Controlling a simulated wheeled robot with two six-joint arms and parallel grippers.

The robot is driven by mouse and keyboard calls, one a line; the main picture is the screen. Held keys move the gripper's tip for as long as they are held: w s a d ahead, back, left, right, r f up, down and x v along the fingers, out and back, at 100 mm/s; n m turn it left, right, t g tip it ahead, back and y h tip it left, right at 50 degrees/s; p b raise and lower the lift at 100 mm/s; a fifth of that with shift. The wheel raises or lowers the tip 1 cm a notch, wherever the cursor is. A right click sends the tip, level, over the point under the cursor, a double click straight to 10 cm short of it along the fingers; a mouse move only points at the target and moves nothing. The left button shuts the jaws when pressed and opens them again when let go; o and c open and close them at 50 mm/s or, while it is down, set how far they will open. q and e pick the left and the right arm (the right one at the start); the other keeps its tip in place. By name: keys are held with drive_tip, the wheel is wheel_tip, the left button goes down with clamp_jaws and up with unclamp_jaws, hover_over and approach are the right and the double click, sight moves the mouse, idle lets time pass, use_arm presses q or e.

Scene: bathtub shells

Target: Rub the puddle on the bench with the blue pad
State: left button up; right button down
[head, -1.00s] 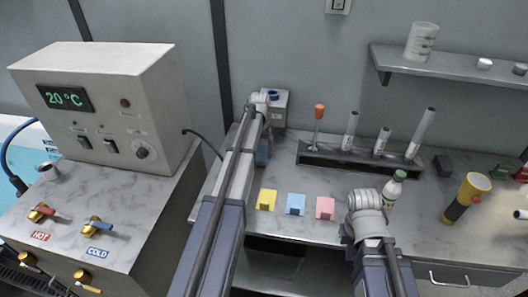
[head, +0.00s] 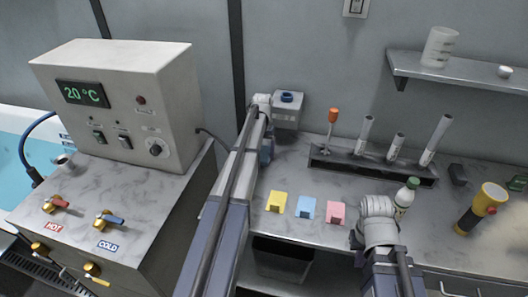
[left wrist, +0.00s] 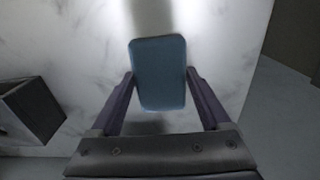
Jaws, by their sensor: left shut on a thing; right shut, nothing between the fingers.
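The blue pad (left wrist: 159,74) is held between the two fingers of my left gripper (left wrist: 159,84), above the pale marbled bench (left wrist: 85,60). In the head view, my left gripper (head: 265,152) is low over the back left of the bench (head: 300,160), mostly behind my own arm. I cannot tell whether the pad touches the bench. No puddle stands out clearly; a darker grey patch beyond the pad in the left wrist view may be shadow or wetness. My right gripper (head: 357,240) is near the front edge of the bench, small and partly hidden by its wrist, and shut on nothing.
Yellow (head: 277,202), light blue (head: 306,208) and pink (head: 336,213) pieces lie near the front edge. A dark rack (head: 372,165) with tubes stands behind. A control box (head: 120,100) stands left.

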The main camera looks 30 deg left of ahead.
use_arm(q)
drive_tip(key=shift+r+p, duration=2.9)
drive_tip(key=shift+r, duration=0.05)
wheel_tip(320, 180, up, 3)
drive_tip(key=p, duration=0.3)
